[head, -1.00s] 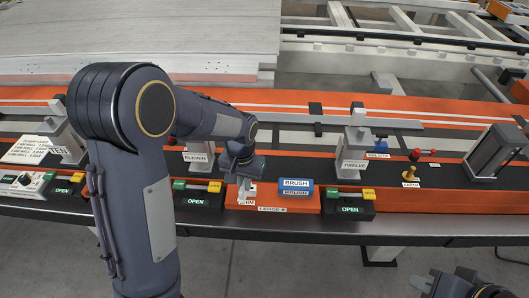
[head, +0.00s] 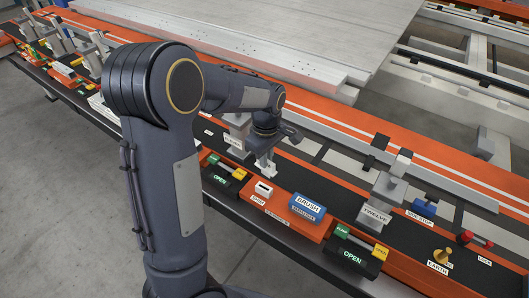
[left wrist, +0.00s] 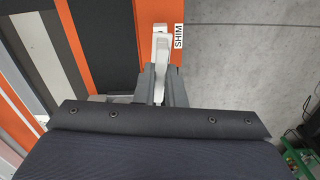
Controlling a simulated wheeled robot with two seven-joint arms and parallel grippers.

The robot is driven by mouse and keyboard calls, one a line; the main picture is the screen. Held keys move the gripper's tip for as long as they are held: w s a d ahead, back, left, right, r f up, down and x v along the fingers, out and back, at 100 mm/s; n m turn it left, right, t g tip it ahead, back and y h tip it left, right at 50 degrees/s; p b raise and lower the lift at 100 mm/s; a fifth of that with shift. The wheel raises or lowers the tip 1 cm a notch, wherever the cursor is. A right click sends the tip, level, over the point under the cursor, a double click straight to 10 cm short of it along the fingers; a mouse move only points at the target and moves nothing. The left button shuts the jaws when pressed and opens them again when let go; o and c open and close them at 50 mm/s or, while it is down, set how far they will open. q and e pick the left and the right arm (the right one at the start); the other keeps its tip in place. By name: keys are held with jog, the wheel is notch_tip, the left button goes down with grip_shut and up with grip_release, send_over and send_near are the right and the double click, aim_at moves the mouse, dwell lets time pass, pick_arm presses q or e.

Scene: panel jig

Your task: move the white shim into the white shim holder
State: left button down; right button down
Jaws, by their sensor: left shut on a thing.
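My left gripper (head: 264,158) is shut on the white shim (head: 267,169). In the head view the shim hangs from the jaws, just behind and above the white shim holder (head: 263,188). The holder is a small white block with a dark slot in its top, on an orange base with a SHIM label in front. In the left wrist view the shim (left wrist: 164,52) extends from the fingers (left wrist: 162,82) and partly covers the holder (left wrist: 159,29). The shim appears to be outside the slot. My right gripper is not in view.
A blue BRUSH block (head: 309,206) sits right of the holder on the same orange base. Clamp units marked OPEN stand on both sides, left (head: 224,178) and right (head: 353,252). A grey TWELVE post (head: 383,198) stands farther right. Large pale panels (head: 300,35) lie behind.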

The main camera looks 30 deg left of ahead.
pick_arm(q)
jog(key=shift+a+r+n, duration=0.25)
jog(key=shift+a+n, duration=0.05)
jog(key=shift+n, duration=0.5)
notch_tip(320, 180, down, 6)
jog(key=b, duration=0.3)
jog(key=shift+r+b, duration=0.25)
jog(key=shift+b, duration=0.05)
jog(key=shift+f, duration=0.2)
dwell(1.4)
jog(key=shift+f+b, duration=1.2)
jog(key=shift+f, duration=0.85)
